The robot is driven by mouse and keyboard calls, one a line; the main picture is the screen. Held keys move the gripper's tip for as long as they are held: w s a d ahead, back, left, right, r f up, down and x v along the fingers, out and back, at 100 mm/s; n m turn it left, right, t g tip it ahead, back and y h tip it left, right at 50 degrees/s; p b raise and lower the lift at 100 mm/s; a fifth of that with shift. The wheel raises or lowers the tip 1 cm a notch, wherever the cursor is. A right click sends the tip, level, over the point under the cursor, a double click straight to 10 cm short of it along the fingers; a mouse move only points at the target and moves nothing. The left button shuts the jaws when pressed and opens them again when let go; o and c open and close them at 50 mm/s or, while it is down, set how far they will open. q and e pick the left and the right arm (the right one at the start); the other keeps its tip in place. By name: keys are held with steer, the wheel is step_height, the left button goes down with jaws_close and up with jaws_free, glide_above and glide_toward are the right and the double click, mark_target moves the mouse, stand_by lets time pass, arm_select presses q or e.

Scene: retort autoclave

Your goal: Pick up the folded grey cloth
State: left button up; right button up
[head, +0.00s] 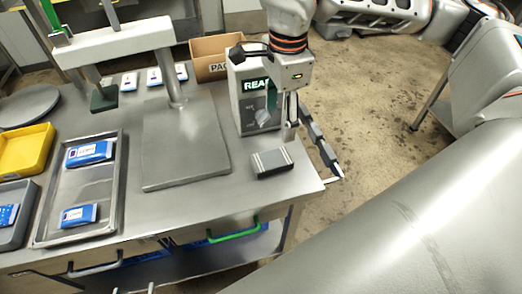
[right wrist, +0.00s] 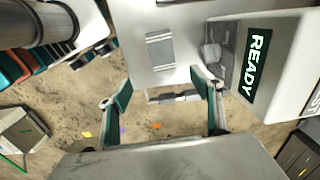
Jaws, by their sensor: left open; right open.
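The folded grey cloth (head: 273,162) lies flat on the steel table near its right end, with pale stripes across it. It also shows in the right wrist view (right wrist: 160,50), above and beyond the fingertips. My right gripper (head: 293,133) is above the table's right end, just beyond the cloth in the head view. In the right wrist view its two green-padded fingers (right wrist: 163,84) are spread apart with nothing held between them. The gripper is apart from the cloth.
A box marked READY (head: 247,88) stands close behind the cloth. A flat plate with a post (head: 185,150) is to its left. A metal tray (head: 112,205) with blue packs and a yellow bin (head: 25,150) are further left. A segmented rail (head: 326,152) runs along the table's right end.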

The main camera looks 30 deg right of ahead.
step_height(320, 180, down, 3)
steer(key=w+b, duration=0.1)
steer(key=b, duration=0.5)
glide_above(273, 159)
steer(key=f, duration=0.5)
steer(key=shift+s+d+f, duration=0.15)
steer(key=shift+s+f, duration=0.1)
steer(key=shift+w+f, duration=0.1)
steer(key=shift+f, duration=1.6)
steer(key=shift+w+f, duration=0.15)
steer(key=shift+f, duration=1.05)
steer(key=shift+w+f, duration=0.1)
steer(key=shift+f, duration=1.05)
arm_select(q)
step_height(273, 159, down, 7)
steer(key=d, duration=0.2)
steer(key=shift+r+h, duration=0.2)
steer(key=shift+h, duration=0.1)
arm_select(e)
steer(key=c, duration=1.1)
